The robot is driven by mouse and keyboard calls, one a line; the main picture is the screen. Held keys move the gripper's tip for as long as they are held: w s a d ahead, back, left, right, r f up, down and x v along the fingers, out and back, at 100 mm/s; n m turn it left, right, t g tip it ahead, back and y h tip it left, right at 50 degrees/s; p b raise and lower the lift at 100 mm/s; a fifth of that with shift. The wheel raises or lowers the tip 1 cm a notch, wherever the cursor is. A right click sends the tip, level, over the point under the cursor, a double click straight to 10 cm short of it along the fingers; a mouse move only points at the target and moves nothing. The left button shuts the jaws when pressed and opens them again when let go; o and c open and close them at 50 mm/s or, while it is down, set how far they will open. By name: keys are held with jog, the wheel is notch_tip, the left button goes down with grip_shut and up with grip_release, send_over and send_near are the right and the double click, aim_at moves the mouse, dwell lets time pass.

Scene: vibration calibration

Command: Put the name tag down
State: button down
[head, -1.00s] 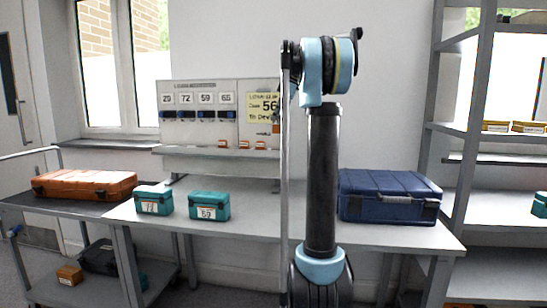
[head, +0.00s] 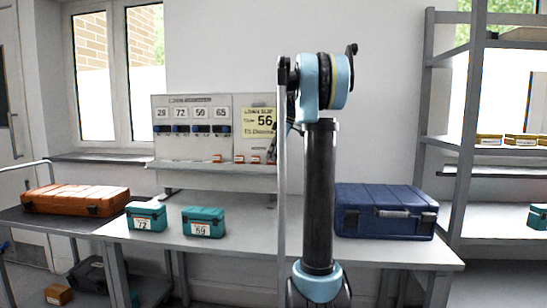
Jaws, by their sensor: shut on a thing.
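My gripper (head: 291,125) is mostly hidden behind my own arm and a thin upright bar, in front of the right end of the wall board. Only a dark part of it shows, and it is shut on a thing. The held name tag itself cannot be made out. Small orange-and-white tags (head: 216,159) sit on the ledge under the board (head: 193,101), with others near the yellow slip (head: 259,121). The board carries number cards above a row of dark blue items.
On the grey workbench (head: 240,252) stand two teal cases (head: 146,217) (head: 204,222) and a blue case (head: 386,211). An orange case (head: 75,200) lies on a cart at left. Shelving (head: 463,140) stands at right. The bench is clear between the teal cases and my arm.

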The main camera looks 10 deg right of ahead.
jog(key=c, duration=1.6)
grip_release()
jog(key=v, duration=1.2)
